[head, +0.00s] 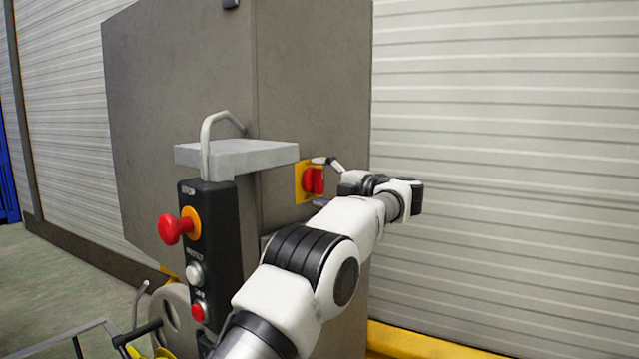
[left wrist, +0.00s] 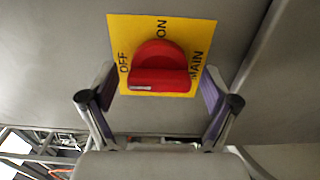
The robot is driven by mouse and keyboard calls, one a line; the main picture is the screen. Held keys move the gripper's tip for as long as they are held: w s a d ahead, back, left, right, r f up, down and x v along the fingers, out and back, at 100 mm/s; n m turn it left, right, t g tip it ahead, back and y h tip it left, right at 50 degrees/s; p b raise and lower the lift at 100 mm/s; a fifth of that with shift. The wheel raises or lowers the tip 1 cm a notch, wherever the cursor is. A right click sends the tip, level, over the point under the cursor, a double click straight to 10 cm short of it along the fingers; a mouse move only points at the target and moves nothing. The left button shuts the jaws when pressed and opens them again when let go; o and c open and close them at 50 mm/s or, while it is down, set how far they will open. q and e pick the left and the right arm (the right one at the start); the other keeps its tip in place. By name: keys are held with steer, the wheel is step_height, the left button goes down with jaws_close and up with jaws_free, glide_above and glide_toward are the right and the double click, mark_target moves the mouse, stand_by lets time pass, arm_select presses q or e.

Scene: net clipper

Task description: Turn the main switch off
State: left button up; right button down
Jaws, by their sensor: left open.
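The main switch is a red rotary knob (head: 312,181) on a yellow plate (head: 300,170), on the side of a grey cabinet. In the left wrist view, the knob (left wrist: 160,68) has its bar lying across the picture. A pale mark is near the bar's left end, on the side of the word OFF; ON is above and MAIN is at the right. My left gripper (head: 327,182) is open in front of the switch. In the left wrist view, my left gripper (left wrist: 158,97) has one finger on each side of the knob. Contact cannot be told. My right gripper is out of view.
A black control box (head: 212,240) with a red emergency button (head: 175,229) stands left of my arm, under a grey shelf (head: 235,155) with a bent handle. A pale shutter wall (head: 500,150) is behind. A yellow floor rail (head: 420,343) is at lower right.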

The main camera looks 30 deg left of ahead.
arm_select(q)
steer(key=d, duration=1.1)
steer(key=shift+s+d, duration=0.35)
steer(key=shift+s, duration=0.1)
